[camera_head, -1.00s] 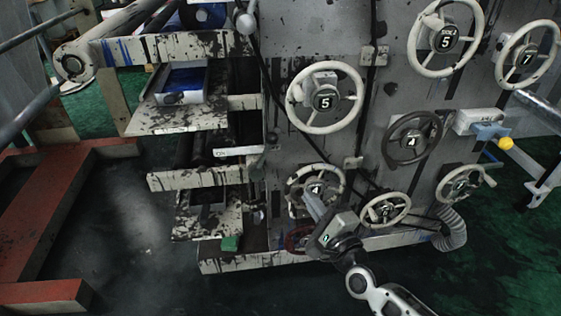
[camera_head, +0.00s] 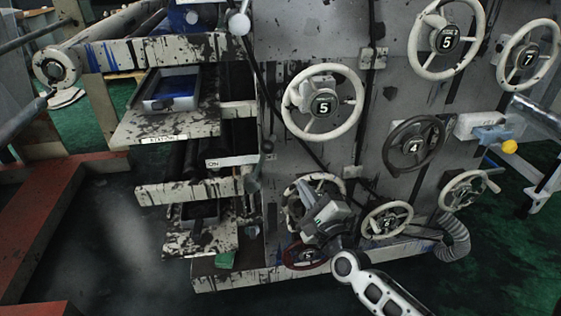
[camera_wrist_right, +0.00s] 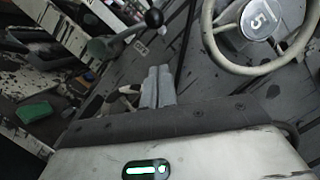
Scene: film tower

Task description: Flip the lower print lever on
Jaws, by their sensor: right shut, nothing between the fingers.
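The lower print lever, a grey arm with a dark ball knob (camera_head: 267,147), is at the right edge of the open print stack, near an "ON" label (camera_head: 213,163). In the right wrist view the lever's black knob (camera_wrist_right: 154,18) is at top centre, joined by a rod to a grey-green pivot (camera_wrist_right: 102,48). My right gripper (camera_head: 305,190) is below and right of the lever, in front of a lower handwheel. Its fingers (camera_wrist_right: 160,78) are shut and empty, pointing up towards the lever and apart from it. My left gripper is not in view.
Another lever with a pale knob (camera_head: 240,23) is higher up. Several handwheels, including a white number 5 wheel (camera_head: 323,104), stick out right of the lever. A dark cable runs down the panel. Shelves (camera_head: 190,192) jut out at left, with open floor before them.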

